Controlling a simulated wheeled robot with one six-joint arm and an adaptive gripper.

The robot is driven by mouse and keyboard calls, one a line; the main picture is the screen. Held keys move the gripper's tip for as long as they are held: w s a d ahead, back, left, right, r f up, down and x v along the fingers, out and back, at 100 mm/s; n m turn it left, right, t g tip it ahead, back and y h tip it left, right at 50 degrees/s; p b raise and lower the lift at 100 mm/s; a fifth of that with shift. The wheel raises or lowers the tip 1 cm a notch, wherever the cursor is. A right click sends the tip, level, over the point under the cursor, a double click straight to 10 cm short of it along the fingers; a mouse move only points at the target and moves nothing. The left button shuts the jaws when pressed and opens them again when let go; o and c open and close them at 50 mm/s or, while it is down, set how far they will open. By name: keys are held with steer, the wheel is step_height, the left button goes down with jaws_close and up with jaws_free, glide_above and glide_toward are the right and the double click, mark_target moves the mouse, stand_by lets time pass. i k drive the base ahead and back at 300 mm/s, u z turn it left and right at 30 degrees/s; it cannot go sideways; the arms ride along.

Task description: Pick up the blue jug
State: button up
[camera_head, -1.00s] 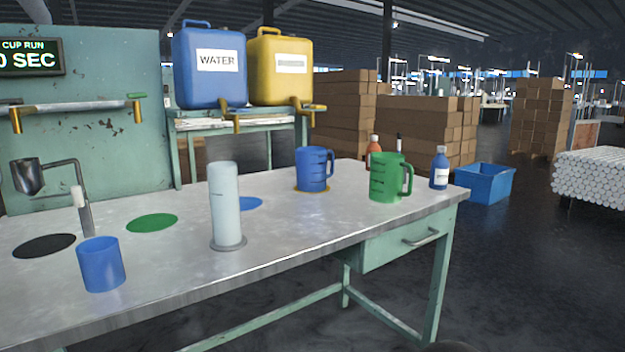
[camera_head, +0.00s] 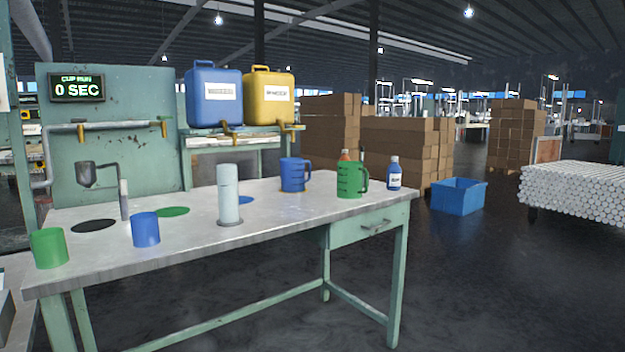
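The blue jug (camera_head: 293,175) stands upright toward the back right of the metal-topped table (camera_head: 270,215). Its handle points right. The green jug (camera_head: 350,180) stands to its right and nearer the table's right end, apart from it. My gripper is not in view.
A pale cylinder (camera_head: 229,194) stands mid-table, left of the blue jug. A blue cup (camera_head: 145,229) and green cup (camera_head: 48,248) stand at the front left. A blue bottle (camera_head: 394,173) stands at the right end. A blue crate (camera_head: 458,196) sits on the floor; open floor lies right.

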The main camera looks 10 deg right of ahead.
mark_target(292, 169)
steer(key=z, duration=0.8)
steer(key=i, duration=0.65)
steer(key=z, duration=0.9)
steer(key=i, duration=0.9)
steer(key=u, duration=0.6)
steer(key=i, duration=0.75)
steer(key=u, duration=0.9)
